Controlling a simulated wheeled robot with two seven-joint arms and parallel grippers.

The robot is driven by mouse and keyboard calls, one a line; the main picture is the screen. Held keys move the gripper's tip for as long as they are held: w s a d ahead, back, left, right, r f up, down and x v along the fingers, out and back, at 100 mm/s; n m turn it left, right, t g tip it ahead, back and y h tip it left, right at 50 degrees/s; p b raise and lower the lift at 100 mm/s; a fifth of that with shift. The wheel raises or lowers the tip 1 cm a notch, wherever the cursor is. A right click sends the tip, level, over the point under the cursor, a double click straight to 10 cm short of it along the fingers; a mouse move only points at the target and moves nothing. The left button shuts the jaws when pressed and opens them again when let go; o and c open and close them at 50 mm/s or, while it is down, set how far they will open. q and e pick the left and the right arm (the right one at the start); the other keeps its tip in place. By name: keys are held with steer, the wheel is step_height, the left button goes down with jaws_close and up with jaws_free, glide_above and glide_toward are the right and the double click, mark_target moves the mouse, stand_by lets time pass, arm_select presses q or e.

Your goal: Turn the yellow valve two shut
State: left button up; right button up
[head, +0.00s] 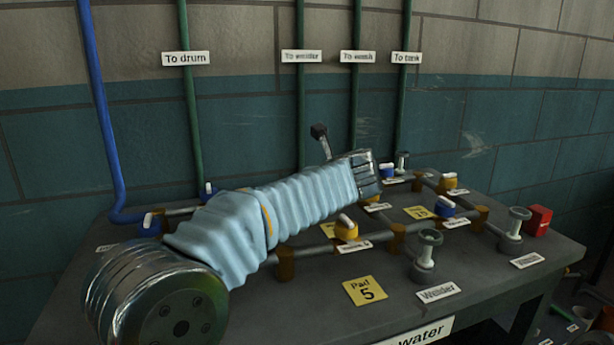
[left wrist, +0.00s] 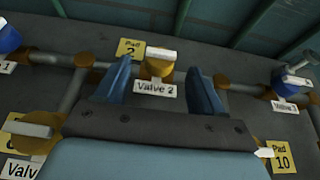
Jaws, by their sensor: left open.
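Valve 2 (left wrist: 157,68) is a yellow valve on the pipe, with a white handle (left wrist: 160,53) lying across the picture, roughly along the pipe. Its label (left wrist: 156,89) reads "Valve 2". My left gripper (left wrist: 160,68) is open, with one blue finger on each side of the valve in the left wrist view. Nothing shows between the fingers except the valve beyond; I cannot tell if they touch it. In the head view my left arm reaches across the bench from the left, and valve 2 does not show, apparently behind the arm. My right gripper is not in view.
A blue valve (left wrist: 285,82) stands to the right and another (left wrist: 8,40) to the left. Another yellow valve (head: 347,230) is in front of my arm. Grey fittings (head: 425,255) and a red box (head: 537,220) stand on the bench's right. Green pipes climb the wall.

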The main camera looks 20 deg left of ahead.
arm_select(q)
steer(key=x, duration=0.4)
steer(key=shift+w, duration=0.1)
steer(key=c, duration=1)
